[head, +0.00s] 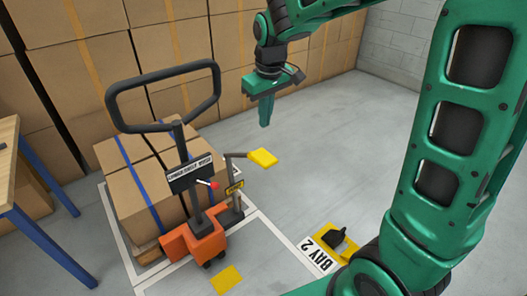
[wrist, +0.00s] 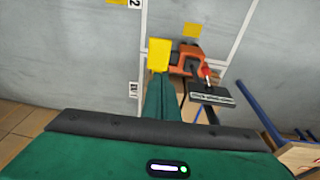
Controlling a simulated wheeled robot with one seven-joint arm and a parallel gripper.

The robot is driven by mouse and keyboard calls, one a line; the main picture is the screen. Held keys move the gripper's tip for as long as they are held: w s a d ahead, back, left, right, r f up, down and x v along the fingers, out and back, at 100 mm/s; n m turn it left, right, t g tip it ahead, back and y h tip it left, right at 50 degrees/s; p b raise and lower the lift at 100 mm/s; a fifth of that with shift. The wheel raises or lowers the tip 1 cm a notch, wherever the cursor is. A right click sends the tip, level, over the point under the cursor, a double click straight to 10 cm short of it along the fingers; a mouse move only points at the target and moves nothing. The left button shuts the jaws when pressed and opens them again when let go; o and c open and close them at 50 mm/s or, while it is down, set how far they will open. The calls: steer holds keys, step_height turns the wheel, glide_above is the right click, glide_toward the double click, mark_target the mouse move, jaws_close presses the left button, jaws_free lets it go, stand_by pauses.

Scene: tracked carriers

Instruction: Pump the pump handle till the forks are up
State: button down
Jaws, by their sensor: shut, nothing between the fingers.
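An orange pallet jack (head: 197,240) with a black loop tiller (head: 112,92) stands in front of a loaded pallet. Beside the tiller, a grey post with a small yellow label (head: 234,188) carries a lever ending in a yellow pad, which looks like the pump handle (head: 263,158). The lever is about level. My gripper (head: 265,122) is shut and empty, pointing down above the yellow pad and apart from it in the head view. In the wrist view the yellow pad (wrist: 159,52) shows just beyond my green fingertips (wrist: 161,78). The forks are hidden under the load.
Strapped cartons (head: 130,190) sit on the pallet. Stacked cartons line the back. A table with blue legs (head: 45,245) stands at left. A BAY 2 floor sign (head: 318,255) and a yellow-and-black fitting (head: 340,243) lie at front right. Floor right of the pad is clear.

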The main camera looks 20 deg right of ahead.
steer(key=shift+w+a, duration=0.1)
glide_above(265, 158)
steer(key=a, duration=0.1)
step_height(265, 158, down, 10)
steer(key=shift+r, duration=0.1)
steer(key=f, duration=0.3)
steer(key=shift+s+d, duration=0.3)
steer(key=shift+d, duration=0.05)
steer(key=shift+d+f, duration=0.15)
steer(key=shift+f, duration=0.25)
